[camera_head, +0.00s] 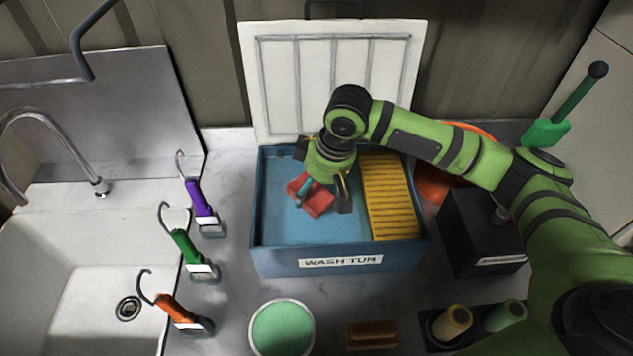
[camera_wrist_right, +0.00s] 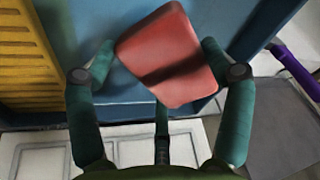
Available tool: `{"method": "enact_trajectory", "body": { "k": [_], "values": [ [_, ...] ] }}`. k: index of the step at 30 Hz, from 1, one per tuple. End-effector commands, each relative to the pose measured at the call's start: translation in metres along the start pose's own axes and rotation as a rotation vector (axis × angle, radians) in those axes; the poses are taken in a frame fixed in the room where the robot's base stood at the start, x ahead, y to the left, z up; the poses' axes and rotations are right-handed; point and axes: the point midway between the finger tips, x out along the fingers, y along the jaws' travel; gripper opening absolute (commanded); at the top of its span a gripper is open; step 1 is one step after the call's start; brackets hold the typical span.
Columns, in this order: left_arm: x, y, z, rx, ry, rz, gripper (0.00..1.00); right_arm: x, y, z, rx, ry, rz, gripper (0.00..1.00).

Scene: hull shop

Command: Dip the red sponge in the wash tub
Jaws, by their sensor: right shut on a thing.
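The red sponge (camera_head: 311,194) is in my right gripper (camera_head: 322,190), inside the outline of the blue wash tub (camera_head: 285,261) in the head view. The tub's lid stands open behind it, and a yellow ribbed board (camera_head: 391,197) fills its right side. In the right wrist view, the red sponge (camera_wrist_right: 168,55) sits tilted between the teal fingers of my right gripper (camera_wrist_right: 160,62), with the blue tub floor behind it. I cannot tell whether the sponge touches the tub floor or any water. My left gripper is not in view.
A sink (camera_head: 60,270) with a curved tap is at the left. Purple, green and orange hooked tools stand beside it. A green-topped round container (camera_head: 282,330), a brown block (camera_head: 371,335) and two rolls sit in front. A black box (camera_head: 482,235) stands right of the tub.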

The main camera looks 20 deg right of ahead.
Motion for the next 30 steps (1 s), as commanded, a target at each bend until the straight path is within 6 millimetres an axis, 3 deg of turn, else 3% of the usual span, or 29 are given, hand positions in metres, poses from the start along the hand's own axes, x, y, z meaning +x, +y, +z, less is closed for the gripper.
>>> {"method": "enact_trajectory", "body": {
  "k": [13,21,30],
  "values": [
    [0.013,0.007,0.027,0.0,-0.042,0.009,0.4,0.046,0.003,0.011,0.0,0.0,-0.001,0.55],
    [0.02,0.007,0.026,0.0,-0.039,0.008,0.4,0.07,0.004,0.017,0.001,0.0,-0.001,0.55],
    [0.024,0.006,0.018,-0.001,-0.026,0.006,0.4,0.082,0.005,0.02,-0.001,0.001,0.0,0.55]
  ]
}}
